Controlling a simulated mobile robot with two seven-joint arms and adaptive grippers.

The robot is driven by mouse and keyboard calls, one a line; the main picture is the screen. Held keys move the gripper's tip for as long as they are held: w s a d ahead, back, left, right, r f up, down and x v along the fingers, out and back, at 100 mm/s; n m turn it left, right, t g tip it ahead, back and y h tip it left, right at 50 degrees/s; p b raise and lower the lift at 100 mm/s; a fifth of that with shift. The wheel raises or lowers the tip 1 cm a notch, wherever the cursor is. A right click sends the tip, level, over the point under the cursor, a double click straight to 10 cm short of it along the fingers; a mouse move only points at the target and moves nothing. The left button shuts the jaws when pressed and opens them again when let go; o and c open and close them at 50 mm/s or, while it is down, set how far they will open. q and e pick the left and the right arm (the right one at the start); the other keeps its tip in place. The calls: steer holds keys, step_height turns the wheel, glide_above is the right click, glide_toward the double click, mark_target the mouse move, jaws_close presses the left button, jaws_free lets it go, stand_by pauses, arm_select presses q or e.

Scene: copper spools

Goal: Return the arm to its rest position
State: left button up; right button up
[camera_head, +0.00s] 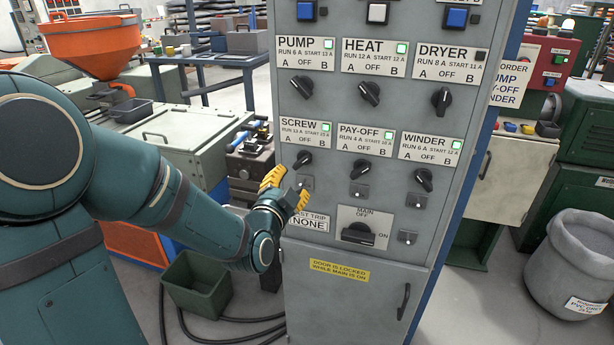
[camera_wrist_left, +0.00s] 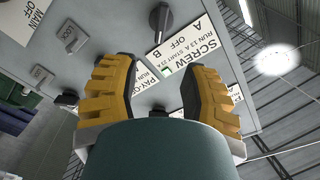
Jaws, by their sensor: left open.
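My left gripper (camera_head: 289,188) has yellow fingers and is open and empty in front of the grey control cabinet (camera_head: 288,262), just below the SCREW knob (camera_head: 302,159). In the left wrist view the open fingers (camera_wrist_left: 154,78) stand apart, with the cabinet panel beyond them; a black knob (camera_wrist_left: 159,20) shows beside the SCREW label (camera_wrist_left: 198,45). My left arm reaches in from the left. The right gripper is not in view.
The MAIN switch (camera_head: 358,235) has its handle toward ON. A green bin (camera_head: 197,286) and black cables (camera_head: 240,324) lie on the floor. A grey sack (camera_head: 570,262) stands at right.

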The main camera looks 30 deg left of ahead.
arm_select(q)
steer(key=d+f+n+g+h, duration=0.15)
steer(key=d+f+g, duration=0.3)
steer(key=f, duration=0.65)
steer(key=d+f+n+g+h, duration=0.1)
steer(key=d+f+g+h, duration=0.2)
steer(key=d+f, duration=0.5)
steer(key=s+d+f+n+g+h, duration=0.2)
steer(key=s+d+f+g, duration=0.2)
steer(key=s+f, duration=0.4)
steer(key=s+d+f+n+g+h, duration=0.2)
steer(key=s+d+f+n+g, duration=0.1)
steer(key=s+d+f, duration=0.4)
step_height(320, 180, down, 4)
steer(key=shift+s+d+r+g, duration=0.25)
steer(key=shift+s+g, duration=0.25)
steer(key=shift+g, duration=0.25)
steer(key=shift+n, duration=0.25)
